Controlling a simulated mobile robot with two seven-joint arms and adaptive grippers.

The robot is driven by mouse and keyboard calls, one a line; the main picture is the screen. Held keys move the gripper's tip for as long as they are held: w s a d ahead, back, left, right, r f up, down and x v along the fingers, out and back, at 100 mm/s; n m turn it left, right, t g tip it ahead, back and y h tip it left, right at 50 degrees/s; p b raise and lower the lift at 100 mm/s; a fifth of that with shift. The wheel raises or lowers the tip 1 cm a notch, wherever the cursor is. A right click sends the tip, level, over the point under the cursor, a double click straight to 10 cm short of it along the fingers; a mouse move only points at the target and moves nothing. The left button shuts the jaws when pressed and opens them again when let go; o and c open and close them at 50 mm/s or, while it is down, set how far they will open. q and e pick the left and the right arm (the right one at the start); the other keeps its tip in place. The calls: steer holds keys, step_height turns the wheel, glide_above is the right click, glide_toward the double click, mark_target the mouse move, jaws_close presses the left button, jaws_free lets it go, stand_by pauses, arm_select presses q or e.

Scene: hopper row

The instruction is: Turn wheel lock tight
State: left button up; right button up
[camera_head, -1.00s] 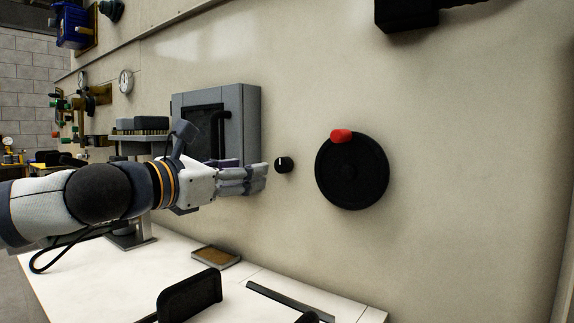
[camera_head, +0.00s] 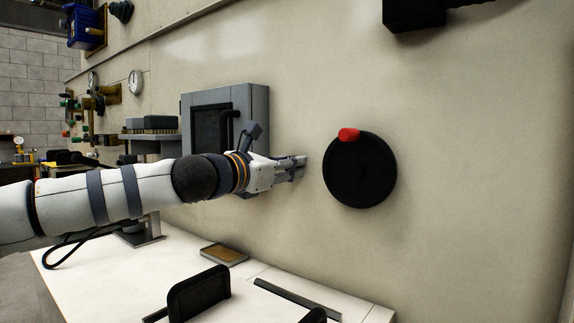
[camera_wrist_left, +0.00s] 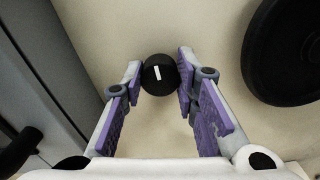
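A small round black knob (camera_wrist_left: 159,74) with a white mark on its face sits on the wall in the left wrist view. My left gripper (camera_wrist_left: 161,68) has one finger on each side of it. The fingers stand apart, and I cannot tell whether they touch the knob. In the head view, my left gripper (camera_head: 303,167) points at the wall and hides the knob. A large black wheel (camera_head: 360,175) with a red grip (camera_head: 349,135) near its top is on the wall just right of the gripper. My right gripper is not in view.
A grey box (camera_head: 258,105) with a dark handle is on the wall behind my left wrist. Below is a white bench (camera_head: 110,268) with a shallow tray (camera_head: 224,254) and a black upright plate (camera_head: 200,295). The wall right of the wheel is clear.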

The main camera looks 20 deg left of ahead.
arm_select(q)
jaws_close()
steer(key=shift+m, duration=0.3)
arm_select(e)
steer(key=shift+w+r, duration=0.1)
arm_select(q)
steer(key=m+p, duration=0.3)
steer(key=m, duration=2)
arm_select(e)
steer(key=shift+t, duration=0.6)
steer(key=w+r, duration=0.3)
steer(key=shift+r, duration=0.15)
arm_select(q)
steer(key=shift+m, duration=0.3)
steer(key=o, duration=1)
jaws_free()
steer(key=shift+f, duration=0.1)
steer(key=shift+o, duration=0.2)
